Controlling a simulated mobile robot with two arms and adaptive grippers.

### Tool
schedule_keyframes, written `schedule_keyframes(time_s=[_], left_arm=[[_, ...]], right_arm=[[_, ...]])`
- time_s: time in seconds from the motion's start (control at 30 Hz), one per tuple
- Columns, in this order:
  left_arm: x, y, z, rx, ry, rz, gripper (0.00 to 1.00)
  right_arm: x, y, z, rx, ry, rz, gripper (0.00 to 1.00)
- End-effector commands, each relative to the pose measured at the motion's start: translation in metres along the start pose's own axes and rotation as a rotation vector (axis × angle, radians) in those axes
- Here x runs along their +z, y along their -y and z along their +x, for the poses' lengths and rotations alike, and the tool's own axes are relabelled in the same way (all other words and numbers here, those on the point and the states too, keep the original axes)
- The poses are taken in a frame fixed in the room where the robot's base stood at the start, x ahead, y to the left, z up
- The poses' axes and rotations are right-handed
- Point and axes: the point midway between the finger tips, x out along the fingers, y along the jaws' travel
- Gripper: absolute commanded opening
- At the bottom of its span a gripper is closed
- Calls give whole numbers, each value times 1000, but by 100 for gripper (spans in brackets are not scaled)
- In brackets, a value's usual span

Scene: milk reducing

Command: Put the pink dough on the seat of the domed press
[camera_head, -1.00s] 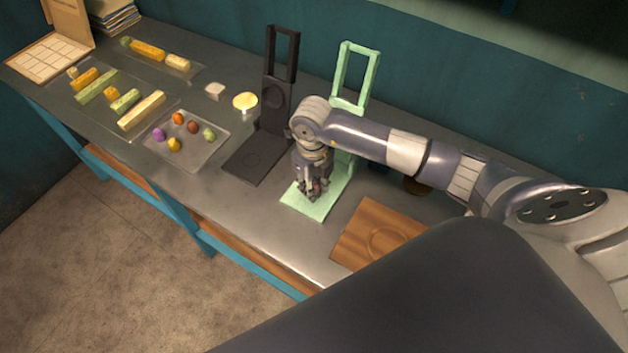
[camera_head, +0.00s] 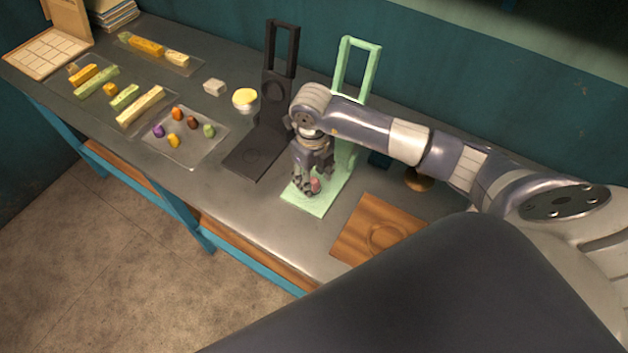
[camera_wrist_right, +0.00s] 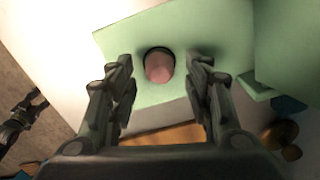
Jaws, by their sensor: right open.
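The pink dough (camera_head: 315,185) sits on the flat base of the light green press (camera_head: 322,205). In the right wrist view the dough (camera_wrist_right: 159,66) stands on the green base (camera_wrist_right: 140,38), with a dark ring edge showing behind it. My right gripper (camera_head: 308,188) is just over the base, pointing down. In the wrist view its fingers (camera_wrist_right: 160,78) are spread to either side of the dough, with gaps between. A black press (camera_head: 256,150) of similar shape stands to the left. Neither press shows a clear dome. My left gripper is not in the head view.
A clear tray (camera_head: 187,150) with several coloured dough pieces lies left of the black press. A yellow-topped cup (camera_head: 245,99) and a whitish block (camera_head: 214,87) stand behind it.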

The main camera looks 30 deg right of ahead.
Motion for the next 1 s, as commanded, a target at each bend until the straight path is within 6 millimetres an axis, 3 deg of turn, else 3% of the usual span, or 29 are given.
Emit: schedule_keyframes(time_s=[0.3, 0.5, 1.0], left_arm=[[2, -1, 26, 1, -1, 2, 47], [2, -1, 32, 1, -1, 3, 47], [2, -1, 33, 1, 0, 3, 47]], right_arm=[[1, 0, -66, -1, 6, -1, 47], [0, 0, -94, -1, 1, -1, 47], [0, 0, -102, 0, -2, 0, 47]])
